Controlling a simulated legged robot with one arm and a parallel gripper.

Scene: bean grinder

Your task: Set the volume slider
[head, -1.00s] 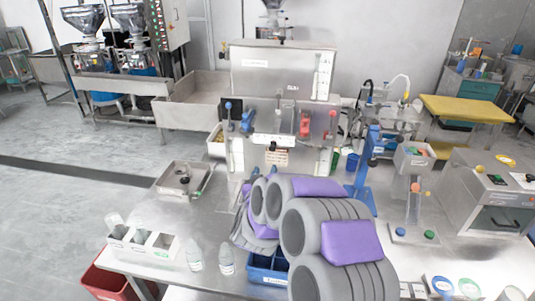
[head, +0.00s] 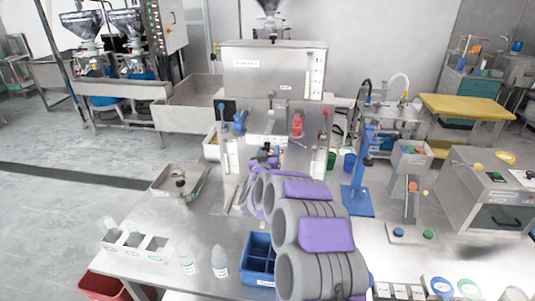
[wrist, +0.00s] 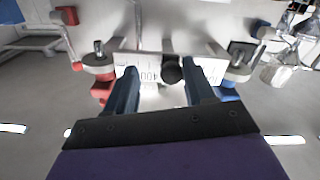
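The volume slider is a white scale plate (wrist: 141,74) with a round black knob (wrist: 172,72) on the front of the steel machine (head: 272,72). In the wrist view the number 400 reads on the scale, left of the knob. My gripper (wrist: 162,88) is open, its two dark fingers pointing at the plate. The knob shows between the fingers, nearer the right one. I cannot tell whether that finger touches it. In the head view my gripper (head: 265,158) is small at the machine's front, and my arm partly hides the slider.
A red handle (head: 297,124) and a blue handle (head: 240,121) flank the slider on the machine. A blue stand (head: 358,197) is right of my arm. A blue divided bin (head: 258,259) and small bottles (head: 220,262) are on the table at the front left.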

